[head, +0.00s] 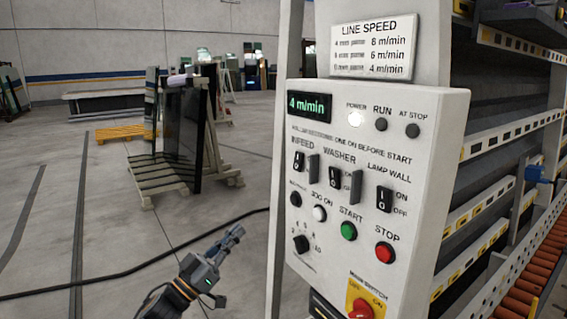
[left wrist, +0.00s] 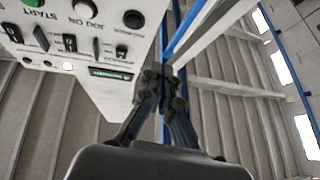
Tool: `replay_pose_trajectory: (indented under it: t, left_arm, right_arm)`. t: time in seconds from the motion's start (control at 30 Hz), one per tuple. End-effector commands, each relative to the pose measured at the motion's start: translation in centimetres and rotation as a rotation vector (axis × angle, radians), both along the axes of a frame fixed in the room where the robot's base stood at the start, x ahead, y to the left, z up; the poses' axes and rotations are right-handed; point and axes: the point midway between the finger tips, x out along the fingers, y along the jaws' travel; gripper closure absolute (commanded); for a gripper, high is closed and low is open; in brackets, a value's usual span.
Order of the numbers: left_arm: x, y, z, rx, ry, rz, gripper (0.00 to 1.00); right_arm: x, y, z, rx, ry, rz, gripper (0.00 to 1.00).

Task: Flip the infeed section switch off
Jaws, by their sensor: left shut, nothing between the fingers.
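The infeed switch (head: 298,161) is a small black rocker under the INFEED label, at the upper left of the light grey control panel. Its position is too small to tell. A grey upright piece (head: 313,168) stands just to its right. In the left wrist view the panel is upside down, and the infeed switch (left wrist: 122,50) is the black rocker nearest my fingers. My left gripper (head: 236,231) is shut and empty, left of the panel and lower than the switch. In the left wrist view its fingertips (left wrist: 160,76) are together, apart from the switch. My right gripper is not in view.
The washer switch (head: 334,177) and lamp wall switch (head: 384,199) sit to the right. Knobs, a green START button (head: 348,231), a red STOP button (head: 384,252) and a red main switch (head: 361,309) lie below. Open floor lies left; a glass rack (head: 160,176) stands behind.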

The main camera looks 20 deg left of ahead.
Motion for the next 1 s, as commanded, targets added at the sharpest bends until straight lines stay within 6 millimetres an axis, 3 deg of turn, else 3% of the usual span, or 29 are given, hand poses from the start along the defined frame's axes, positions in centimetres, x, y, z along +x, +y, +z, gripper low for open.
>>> replay_pose_trajectory:
  t: [0.03, 0.1, 0.2, 0.67, 1.0]
  left_arm:
    - [-0.9, -0.8, 3.6, 0.005, -0.054, -0.046, 1.00]
    - [-2.0, -1.6, 6.4, 0.006, -0.102, -0.095, 1.00]
    - [-3.0, -2.3, 8.6, 0.008, -0.138, -0.137, 1.00]
    - [-2.9, -2.7, 9.4, 0.007, -0.147, -0.147, 1.00]
    - [1.0, -5.8, 13.5, 0.004, -0.148, -0.147, 1.00]
  right_arm:
    - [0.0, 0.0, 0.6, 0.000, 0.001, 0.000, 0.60]
    - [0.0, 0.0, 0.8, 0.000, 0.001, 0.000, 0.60]
    - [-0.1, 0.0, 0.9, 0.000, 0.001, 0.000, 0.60]
    - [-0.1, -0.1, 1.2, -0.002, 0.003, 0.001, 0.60]
    - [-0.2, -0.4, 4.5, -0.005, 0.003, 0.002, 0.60]
